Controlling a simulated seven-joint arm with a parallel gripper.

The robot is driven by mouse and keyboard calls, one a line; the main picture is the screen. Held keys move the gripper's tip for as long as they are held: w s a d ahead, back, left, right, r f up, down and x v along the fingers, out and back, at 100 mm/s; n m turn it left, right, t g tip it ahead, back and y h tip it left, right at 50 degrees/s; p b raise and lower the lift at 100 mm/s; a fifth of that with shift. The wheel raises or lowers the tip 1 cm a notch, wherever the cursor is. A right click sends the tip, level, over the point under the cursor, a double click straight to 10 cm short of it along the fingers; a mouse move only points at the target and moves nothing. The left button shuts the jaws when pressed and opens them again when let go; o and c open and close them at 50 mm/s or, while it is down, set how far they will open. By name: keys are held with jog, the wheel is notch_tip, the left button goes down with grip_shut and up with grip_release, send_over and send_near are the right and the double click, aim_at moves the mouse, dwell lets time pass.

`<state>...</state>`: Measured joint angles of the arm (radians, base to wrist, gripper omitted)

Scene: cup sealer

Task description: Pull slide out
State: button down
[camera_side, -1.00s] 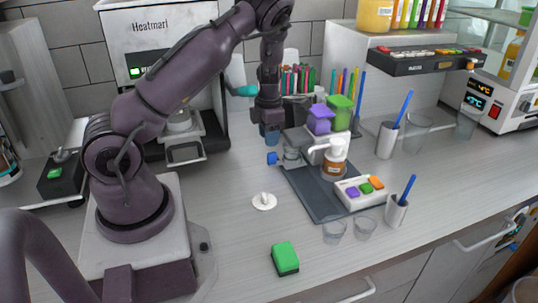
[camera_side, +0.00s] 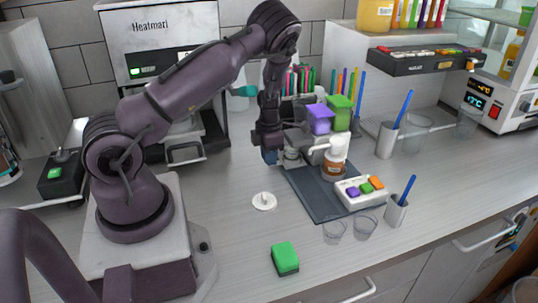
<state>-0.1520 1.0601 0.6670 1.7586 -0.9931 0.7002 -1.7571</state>
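The white cup sealer (camera_side: 160,25), labelled Heatmari, stands at the back left, partly behind my arm. Its slide (camera_side: 185,153), with a grey frame-like handle at the front, shows low in the sealer's opening. My gripper (camera_side: 269,156) points down, right of the slide and apart from it.
The dark mat (camera_side: 312,203) carries a pump bottle (camera_side: 335,160) and a white button box (camera_side: 350,202). Purple (camera_side: 320,119) and green (camera_side: 340,112) blocks stand behind. A white lid (camera_side: 264,201) and a green-topped block (camera_side: 285,257) lie in front. The counter before the sealer is clear.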

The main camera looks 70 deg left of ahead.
jog(key=d, duration=1.8)
jog(key=shift+d, duration=0.3)
jog(key=c, duration=1.1)
grip_release()
jog(key=shift+c, duration=0.2)
jog(key=shift+r, duration=0.25)
notch_tip(320, 180, up, 12)
jog(key=shift+r, duration=0.25)
